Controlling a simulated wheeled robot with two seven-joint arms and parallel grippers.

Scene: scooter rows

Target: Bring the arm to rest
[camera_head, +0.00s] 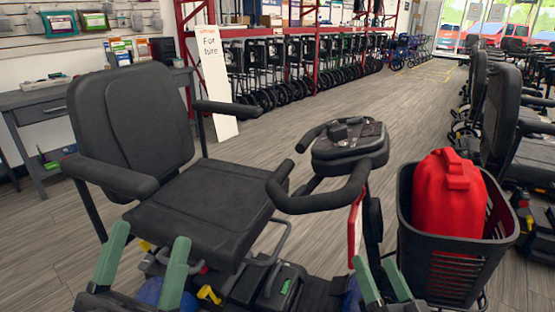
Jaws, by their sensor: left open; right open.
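My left gripper (150,234) is at the bottom left, with two green fingers pointing up and apart. It is open and nothing shows between the fingers. It appears in front of the near left side of the scooter's black seat (205,215). My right gripper (373,261) is at the bottom, right of the middle, with its green fingers up and apart. It is open and empty, in front of the scooter's steering column and just left of the black basket (452,262). Whether either gripper touches the scooter cannot be told. Both wrists are partly cut off by the lower edge.
The scooter's handlebar (318,203) rises between the seat and basket. A red can (449,195) stands in the basket. More scooters (497,110) line the right. A grey desk (40,113) and a "For hire" board (214,80) stand behind. The aisle floor (390,110) is clear.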

